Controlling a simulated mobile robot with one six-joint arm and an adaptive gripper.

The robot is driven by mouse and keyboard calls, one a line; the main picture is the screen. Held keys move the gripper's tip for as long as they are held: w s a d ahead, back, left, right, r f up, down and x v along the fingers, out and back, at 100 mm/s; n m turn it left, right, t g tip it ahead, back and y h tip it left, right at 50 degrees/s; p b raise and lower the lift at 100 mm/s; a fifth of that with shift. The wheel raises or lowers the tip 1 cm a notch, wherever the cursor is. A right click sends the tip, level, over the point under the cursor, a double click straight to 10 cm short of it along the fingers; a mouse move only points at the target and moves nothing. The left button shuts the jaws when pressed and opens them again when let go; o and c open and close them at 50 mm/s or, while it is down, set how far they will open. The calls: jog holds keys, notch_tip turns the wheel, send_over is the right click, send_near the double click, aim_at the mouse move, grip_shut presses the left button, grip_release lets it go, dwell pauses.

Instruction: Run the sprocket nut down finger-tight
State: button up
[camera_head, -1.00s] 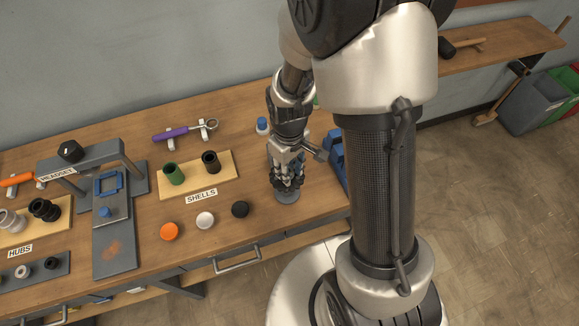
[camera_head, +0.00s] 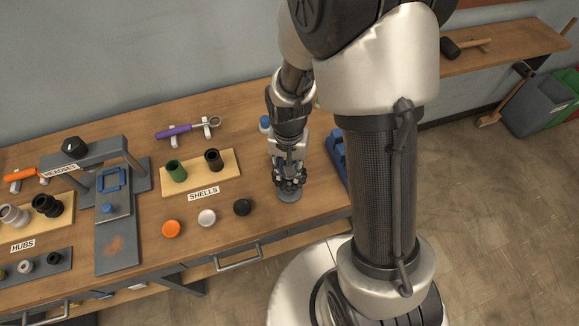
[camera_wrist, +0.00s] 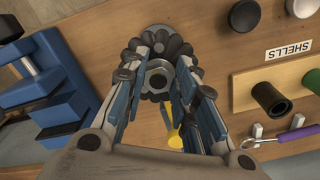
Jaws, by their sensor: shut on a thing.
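My gripper (camera_head: 289,180) points down over a small round grey stand (camera_head: 289,196) near the front right of the bench. In the wrist view my gripper (camera_wrist: 157,72) has its fingers closed around the sides of a grey ring-shaped nut (camera_wrist: 157,80). The nut is at the middle of a dark sprocket (camera_wrist: 178,45) with rounded lobes. The sprocket sits over the stand, whose rim (camera_wrist: 156,30) shows behind it. The fingers hide the nut's sides and part of the sprocket. I cannot tell how far down the nut sits.
Left of my gripper are a shells board (camera_head: 225,180) and orange (camera_head: 171,229), white (camera_head: 206,217) and black (camera_head: 242,207) round pieces. A purple-handled tool (camera_head: 175,131) lies behind. A blue fixture (camera_wrist: 50,90) stands close on the other side. A press (camera_head: 118,220) is farther left.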

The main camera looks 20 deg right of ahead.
jog(key=m, duration=0.6)
jog(key=shift+w+a+r, duration=0.1)
jog(key=shift+w+a, duration=0.1)
jog(key=shift+w, duration=0.15)
jog(key=m, duration=0.5)
jog(key=shift+w+m, duration=0.2)
jog(key=shift+m, duration=0.2)
jog(key=o, duration=1.1)
jog(key=shift+s, duration=0.15)
notch_tip(320, 180, up, 12)
jog(key=shift+f, duration=0.1)
